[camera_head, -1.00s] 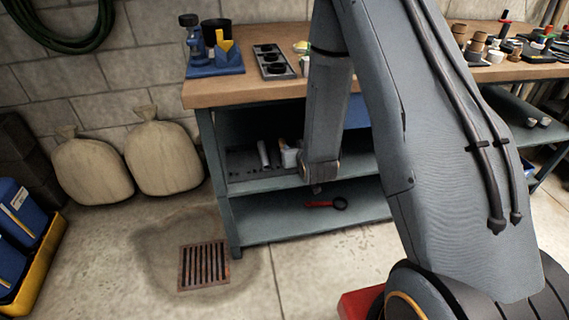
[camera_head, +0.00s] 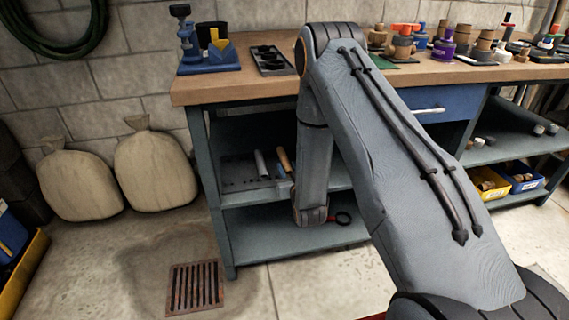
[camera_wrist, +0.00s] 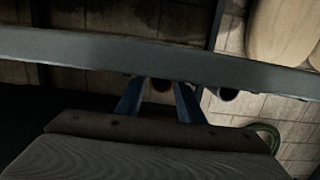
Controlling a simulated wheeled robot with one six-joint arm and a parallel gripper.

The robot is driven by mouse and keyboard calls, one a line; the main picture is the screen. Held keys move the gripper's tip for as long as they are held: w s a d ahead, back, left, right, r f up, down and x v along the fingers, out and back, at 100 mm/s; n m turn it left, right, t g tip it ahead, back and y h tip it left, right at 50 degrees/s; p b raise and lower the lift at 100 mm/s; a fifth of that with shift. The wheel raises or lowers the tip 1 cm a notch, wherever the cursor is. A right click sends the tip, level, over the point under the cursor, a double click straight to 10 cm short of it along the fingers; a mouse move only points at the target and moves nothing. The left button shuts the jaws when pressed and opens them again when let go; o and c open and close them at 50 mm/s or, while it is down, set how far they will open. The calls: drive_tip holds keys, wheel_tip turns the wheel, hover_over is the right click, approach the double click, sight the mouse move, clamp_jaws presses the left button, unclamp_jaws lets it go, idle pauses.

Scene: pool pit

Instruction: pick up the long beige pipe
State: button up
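A tan pipe (camera_head: 285,159), taken as the long beige pipe, lies on the bench's middle shelf (camera_head: 240,197), partly hidden by my arm. A pale grey pipe (camera_head: 261,163) lies to its left. In the wrist view, a round brown end (camera_wrist: 161,85) shows between the two blue fingers of my gripper (camera_wrist: 160,82), close to a grey shelf edge. A second, pale round end (camera_wrist: 228,94) lies outside the fingers. The fingers stand apart, and I see no clear contact. In the head view, my gripper is mostly hidden behind my wrist, with a bit of blue showing near the shelf.
The wooden benchtop (camera_head: 240,91) above carries a blue vise (camera_head: 190,45), a dark tray (camera_head: 269,60) and several fittings. A red tool with a black ring (camera_head: 342,218) lies on the lower shelf. Two sacks (camera_head: 155,170) lean on the wall, and a floor grate (camera_head: 195,287) lies in front.

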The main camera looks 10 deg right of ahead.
sight(285, 161)
drive_tip(key=w, duration=0.4)
drive_tip(key=w+f+b, duration=0.1)
drive_tip(key=w, duration=0.1)
drive_tip(key=c, duration=0.9)
